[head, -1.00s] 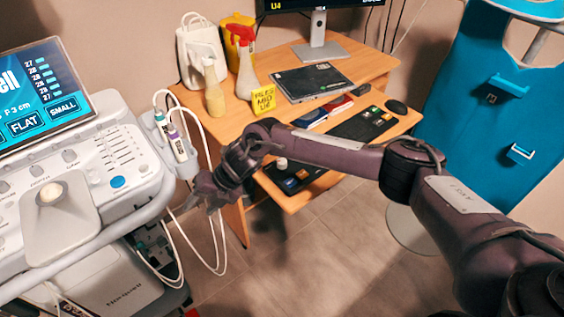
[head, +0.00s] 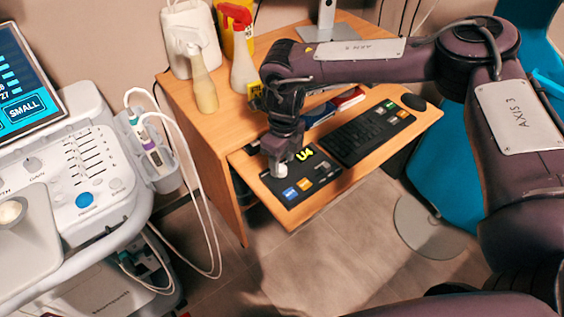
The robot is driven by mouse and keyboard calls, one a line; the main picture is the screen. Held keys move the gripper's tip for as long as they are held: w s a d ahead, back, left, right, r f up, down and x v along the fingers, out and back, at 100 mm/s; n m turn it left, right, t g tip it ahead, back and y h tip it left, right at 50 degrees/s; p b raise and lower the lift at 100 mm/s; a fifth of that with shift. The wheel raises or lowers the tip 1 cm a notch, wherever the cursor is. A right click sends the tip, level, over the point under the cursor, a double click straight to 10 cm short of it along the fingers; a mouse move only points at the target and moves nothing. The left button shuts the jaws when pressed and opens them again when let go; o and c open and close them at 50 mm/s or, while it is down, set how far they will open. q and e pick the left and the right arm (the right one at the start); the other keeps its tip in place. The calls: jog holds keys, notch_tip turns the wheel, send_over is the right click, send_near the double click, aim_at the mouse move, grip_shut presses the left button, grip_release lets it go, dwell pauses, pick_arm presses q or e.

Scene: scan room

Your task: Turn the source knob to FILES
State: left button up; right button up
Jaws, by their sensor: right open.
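The source knob (head: 281,169) is a small whitish knob at the left end of a black control panel (head: 322,178) on the desk's pull-out shelf. My right gripper (head: 281,160) points down directly over the knob, with its fingertips at or beside it. It is open; whether the fingers touch the knob cannot be told. The knob's pointer and any FILES marking are hidden or too small to read. My left gripper is not in view.
A black keyboard (head: 368,135) and mouse (head: 413,102) lie to the right on the wooden shelf (head: 408,137). Spray bottles (head: 203,85) stand on the desk behind. An ultrasound console (head: 70,185) with hanging cables stands at the left.

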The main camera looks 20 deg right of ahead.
aim_at(281, 170)
jog(key=shift+w+f, duration=0.1)
jog(key=shift+f, duration=1)
jog(key=shift+a, duration=0.1)
jog(key=shift+c, duration=0.3)
jog(key=c, duration=0.9)
